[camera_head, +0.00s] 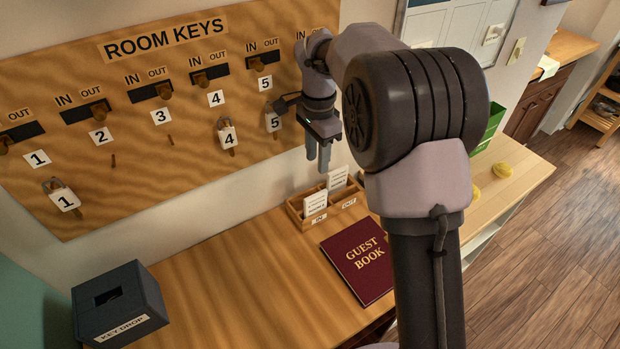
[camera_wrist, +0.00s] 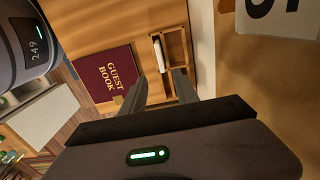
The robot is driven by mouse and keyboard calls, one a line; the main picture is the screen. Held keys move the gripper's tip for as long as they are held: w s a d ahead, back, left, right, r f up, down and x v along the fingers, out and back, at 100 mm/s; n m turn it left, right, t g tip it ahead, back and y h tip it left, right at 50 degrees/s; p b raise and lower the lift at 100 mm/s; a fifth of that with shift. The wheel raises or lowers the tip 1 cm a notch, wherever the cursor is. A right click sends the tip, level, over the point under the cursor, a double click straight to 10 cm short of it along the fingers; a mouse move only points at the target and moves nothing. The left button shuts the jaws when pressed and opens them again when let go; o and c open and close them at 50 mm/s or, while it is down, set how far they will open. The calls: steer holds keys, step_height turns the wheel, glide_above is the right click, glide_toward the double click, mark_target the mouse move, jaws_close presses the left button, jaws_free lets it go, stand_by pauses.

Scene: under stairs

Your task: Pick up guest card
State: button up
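White guest cards stand in a small wooden two-part tray (camera_head: 295,214) on the desk. One card (camera_head: 315,203) is in the compartment labelled IN and another card (camera_head: 338,178) is in the one labelled OUT. My gripper (camera_head: 318,163) is above the tray, pointing down, with its fingers apart and nothing between them. In the wrist view, the fingers (camera_wrist: 161,84) reach toward the tray (camera_wrist: 182,48), with a white card (camera_wrist: 159,54) visible in one compartment. The fingers hide part of the tray there.
A dark red guest book (camera_head: 358,262) lies in front of the tray. A grey key drop box (camera_head: 118,303) stands at the desk's left end. The room key board (camera_head: 150,200) with hooks and keys is on the wall behind. Bare desk lies between box and book.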

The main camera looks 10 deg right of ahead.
mark_target(315, 203)
step_height(315, 203, down, 18)
steer(key=b, duration=0.5)
steer(key=shift+a+r, duration=0.15)
steer(key=shift+r, duration=0.1)
steer(key=shift+s+r, duration=0.1)
jaws_close()
